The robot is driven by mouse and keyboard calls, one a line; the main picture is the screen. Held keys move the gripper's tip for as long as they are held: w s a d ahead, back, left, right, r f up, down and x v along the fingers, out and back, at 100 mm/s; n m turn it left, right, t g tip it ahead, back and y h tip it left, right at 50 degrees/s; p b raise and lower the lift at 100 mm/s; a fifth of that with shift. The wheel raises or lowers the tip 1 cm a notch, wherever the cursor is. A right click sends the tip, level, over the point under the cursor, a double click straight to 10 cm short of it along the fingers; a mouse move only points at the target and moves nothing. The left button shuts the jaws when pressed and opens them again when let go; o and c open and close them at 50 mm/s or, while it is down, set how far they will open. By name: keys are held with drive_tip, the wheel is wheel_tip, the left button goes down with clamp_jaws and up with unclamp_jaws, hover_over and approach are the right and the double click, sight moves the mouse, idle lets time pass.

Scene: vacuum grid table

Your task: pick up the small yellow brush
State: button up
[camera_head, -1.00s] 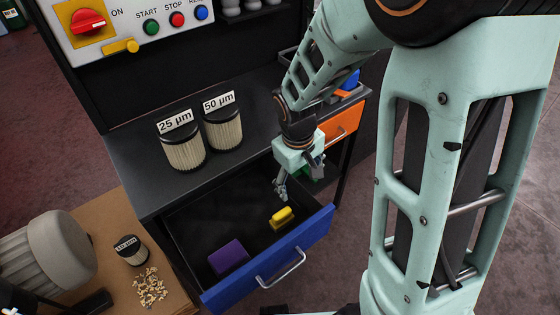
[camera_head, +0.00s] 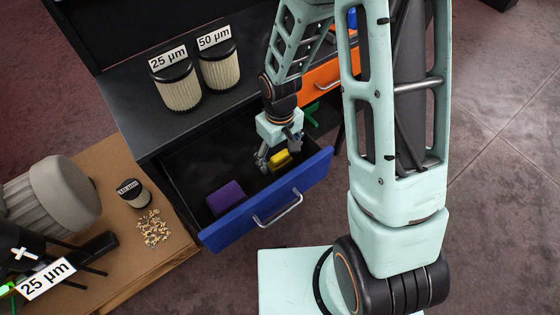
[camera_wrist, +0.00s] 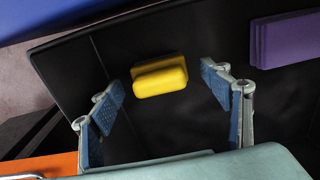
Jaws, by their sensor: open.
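The small yellow brush (camera_head: 279,158) lies in the open blue-fronted drawer (camera_head: 268,198), near its right end. In the wrist view the yellow brush (camera_wrist: 160,77) lies on the dark drawer floor, beyond and between the fingertips. My gripper (camera_head: 279,158) is over the drawer at the brush, pointing down. In the wrist view my gripper (camera_wrist: 158,95) is open, its blue-padded fingers apart on either side with nothing between them. The exact height above the brush is hard to tell.
A purple block (camera_head: 226,197) lies in the drawer left of the brush. The drawer's walls surround my gripper closely. Two filters, 25 µm (camera_head: 178,84) and 50 µm (camera_head: 218,64), stand on the dark top. An orange drawer (camera_head: 322,80) is behind right.

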wheel_tip(320, 180, down, 2)
drive_tip(key=shift+f, duration=0.1)
drive_tip(key=c, duration=1.3)
drive_tip(key=shift+r, duration=0.6)
wheel_tip(320, 180, up, 2)
drive_tip(key=shift+r+p, duration=0.2)
drive_tip(key=shift+p, duration=0.1)
drive_tip(key=s+a+r, duration=0.6)
drive_tip(key=s, duration=0.1)
drive_tip(key=s+a+r+p, duration=0.1)
drive_tip(key=s+a+r, duration=0.2)
drive_tip(key=shift+s+a+r, duration=0.1)
drive_tip(key=shift+s+r, duration=0.2)
drive_tip(key=shift+r, duration=0.05)
